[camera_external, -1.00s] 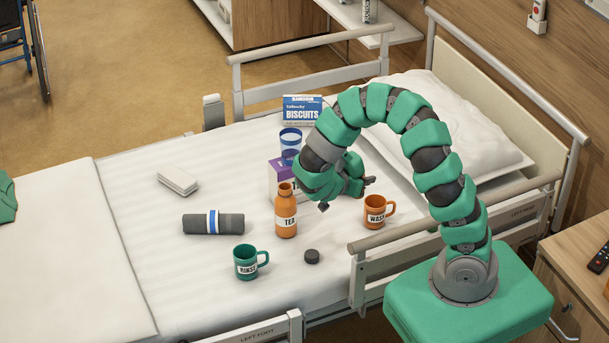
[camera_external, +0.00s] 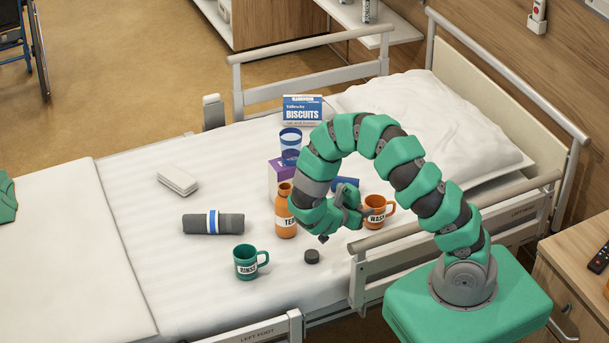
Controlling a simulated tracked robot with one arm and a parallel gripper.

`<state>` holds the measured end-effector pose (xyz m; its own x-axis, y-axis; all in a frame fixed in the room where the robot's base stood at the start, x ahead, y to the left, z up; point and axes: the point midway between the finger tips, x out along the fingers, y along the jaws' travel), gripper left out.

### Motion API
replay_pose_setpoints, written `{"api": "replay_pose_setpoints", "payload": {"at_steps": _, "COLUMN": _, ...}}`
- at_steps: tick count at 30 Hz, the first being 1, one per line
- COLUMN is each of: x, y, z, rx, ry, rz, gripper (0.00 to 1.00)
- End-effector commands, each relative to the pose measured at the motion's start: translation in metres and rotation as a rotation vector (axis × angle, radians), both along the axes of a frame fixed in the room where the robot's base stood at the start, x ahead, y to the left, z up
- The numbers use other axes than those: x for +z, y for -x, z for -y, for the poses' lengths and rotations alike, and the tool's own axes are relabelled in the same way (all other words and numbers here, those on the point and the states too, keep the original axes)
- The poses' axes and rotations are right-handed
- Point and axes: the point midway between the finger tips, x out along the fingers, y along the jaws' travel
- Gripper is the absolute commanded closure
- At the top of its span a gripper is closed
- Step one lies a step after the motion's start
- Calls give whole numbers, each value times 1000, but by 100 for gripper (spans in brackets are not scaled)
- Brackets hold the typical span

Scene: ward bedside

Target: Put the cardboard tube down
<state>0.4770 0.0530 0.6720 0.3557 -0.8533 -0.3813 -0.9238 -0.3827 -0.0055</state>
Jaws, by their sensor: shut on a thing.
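My gripper (camera_external: 340,222) is low over the near side of the bed, between the orange TEA bottle (camera_external: 285,222) and the orange WASH mug (camera_external: 376,211). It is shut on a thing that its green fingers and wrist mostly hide. I cannot make out the cardboard tube clearly anywhere in view, and I cannot tell whether the held thing touches the bed.
A black cap (camera_external: 312,257) and a green RINSE mug (camera_external: 247,263) stand in front. A blue thing (camera_external: 345,184), purple box (camera_external: 281,180), blue cup (camera_external: 290,142) and biscuit box (camera_external: 302,110) are behind. A grey roll (camera_external: 213,224) lies left. The bed rail (camera_external: 400,235) is near.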

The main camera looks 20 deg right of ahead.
Motion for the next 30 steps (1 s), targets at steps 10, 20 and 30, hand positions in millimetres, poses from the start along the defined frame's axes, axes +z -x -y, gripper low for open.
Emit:
{"api": "replay_pose_setpoints", "payload": {"at_steps": 10, "x": -61, "y": 0, "z": 0, "rx": 2, "ry": 2, "rz": -1, "gripper": 88}}
{"api": "replay_pose_setpoints", "payload": {"at_steps": 20, "x": -80, "y": 0, "z": 0, "rx": 0, "ry": 0, "rz": -1, "gripper": 88}}
{"api": "replay_pose_setpoints", "payload": {"at_steps": 30, "x": -116, "y": 0, "z": 0, "rx": 3, "ry": 0, "rz": -1, "gripper": 88}}
